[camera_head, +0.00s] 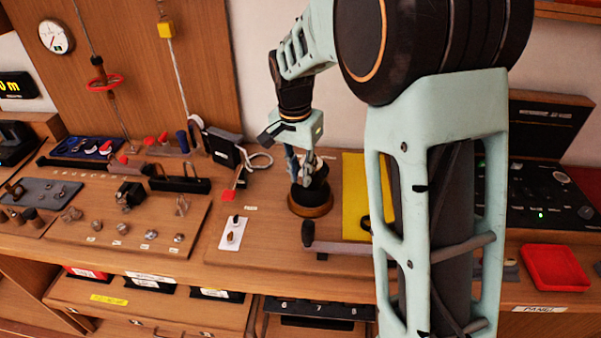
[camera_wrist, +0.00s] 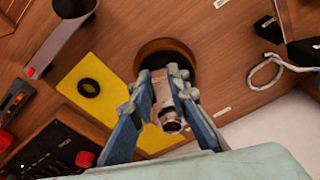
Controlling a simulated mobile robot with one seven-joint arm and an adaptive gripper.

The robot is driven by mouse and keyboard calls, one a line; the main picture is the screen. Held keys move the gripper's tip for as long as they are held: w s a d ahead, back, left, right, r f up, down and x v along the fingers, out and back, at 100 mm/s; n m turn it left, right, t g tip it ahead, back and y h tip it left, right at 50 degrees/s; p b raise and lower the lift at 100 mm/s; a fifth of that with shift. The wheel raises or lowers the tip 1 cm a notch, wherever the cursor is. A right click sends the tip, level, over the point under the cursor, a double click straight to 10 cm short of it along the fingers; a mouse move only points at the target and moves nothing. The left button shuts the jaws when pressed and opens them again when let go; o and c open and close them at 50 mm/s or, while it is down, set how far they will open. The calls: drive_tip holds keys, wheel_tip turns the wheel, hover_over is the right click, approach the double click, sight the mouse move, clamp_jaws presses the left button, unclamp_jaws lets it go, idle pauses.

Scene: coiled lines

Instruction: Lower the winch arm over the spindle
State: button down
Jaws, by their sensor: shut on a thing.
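My gripper (camera_head: 304,172) is shut on a small metal fitting (camera_wrist: 168,112) with a coppery face and a round, hollow end. The gripper points down above a dark round drum with a brown base ring (camera_head: 311,209). In the wrist view that ring (camera_wrist: 144,55) lies beyond the fingertips, partly hidden by them. I cannot tell whether the fitting touches the drum. A grey bar with a dark knob (camera_head: 308,234), probably the winch arm, lies at the right front of the drum; it shows at upper left in the wrist view (camera_wrist: 62,38). No spindle is clearly identifiable.
A yellow mat (camera_head: 353,170) with a black ring (camera_wrist: 89,88) lies right of the drum. A white cord loop (camera_head: 259,161) and black box (camera_head: 222,147) stand left. A white card with small parts (camera_head: 233,234) lies front left. A red tray (camera_head: 555,268) sits far right.

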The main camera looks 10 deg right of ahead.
drive_tip(key=shift+f, duration=0.15)
drive_tip(key=shift+f+b, duration=0.55)
drive_tip(key=shift+f, duration=0.1)
drive_tip(key=c, duration=1.5)
unclamp_jaws()
drive_tip(key=shift+o, duration=0.2)
drive_tip(key=shift+r, duration=0.1)
wheel_tip(320, 180, up, 5)
drive_tip(key=p, duration=0.3)
drive_tip(key=shift+p, duration=0.4)
